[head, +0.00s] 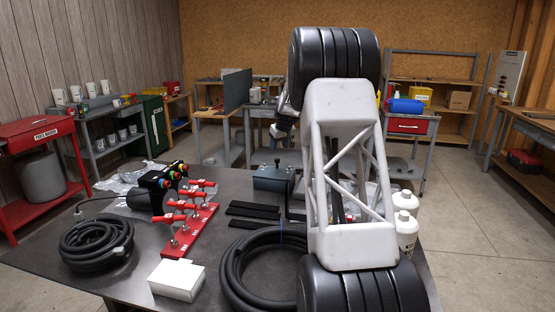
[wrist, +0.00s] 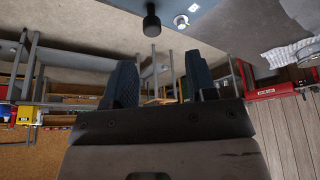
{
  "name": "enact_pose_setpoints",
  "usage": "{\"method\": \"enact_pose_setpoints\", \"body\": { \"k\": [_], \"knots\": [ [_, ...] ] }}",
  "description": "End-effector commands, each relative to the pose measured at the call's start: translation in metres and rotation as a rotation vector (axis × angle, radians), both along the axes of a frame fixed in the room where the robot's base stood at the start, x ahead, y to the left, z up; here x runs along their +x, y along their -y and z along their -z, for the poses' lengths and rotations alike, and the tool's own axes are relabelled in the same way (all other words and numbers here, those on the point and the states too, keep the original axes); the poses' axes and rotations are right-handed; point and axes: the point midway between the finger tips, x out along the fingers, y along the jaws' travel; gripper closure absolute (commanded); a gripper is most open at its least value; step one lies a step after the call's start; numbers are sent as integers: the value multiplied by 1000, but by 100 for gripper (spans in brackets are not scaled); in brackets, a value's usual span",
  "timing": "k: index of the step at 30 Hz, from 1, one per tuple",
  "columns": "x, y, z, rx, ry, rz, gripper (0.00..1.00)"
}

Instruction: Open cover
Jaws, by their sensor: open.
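I cannot tell for certain which thing is the cover. A dark grey box (head: 272,180) with a small upright knob or lever on top stands on the dark table (head: 220,178), left of my arm in the head view. My gripper shows in the wrist view (wrist: 160,84), with its two dark fingers apart and nothing between them. In the head view only a small part of it shows, behind my arm's upper end, well above the table. A black box with coloured buttons (head: 160,180) stands at the table's left.
A red rack with red-handled clamps (head: 190,225), a white box (head: 177,280), coiled black hoses (head: 95,245) and black strips (head: 254,210) lie on the table. White bottles (head: 406,230) stand right of my arm. Shelves and benches line the walls.

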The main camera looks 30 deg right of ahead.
Motion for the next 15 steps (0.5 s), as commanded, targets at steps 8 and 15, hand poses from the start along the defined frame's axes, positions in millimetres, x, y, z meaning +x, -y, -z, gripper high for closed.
{"method": "enact_pose_setpoints", "body": {
  "k": [8, 15],
  "knots": [
    [6, 12, 6, -2, 4, 2, 48],
    [5, 12, 6, -2, 4, 2, 48]
  ]
}}
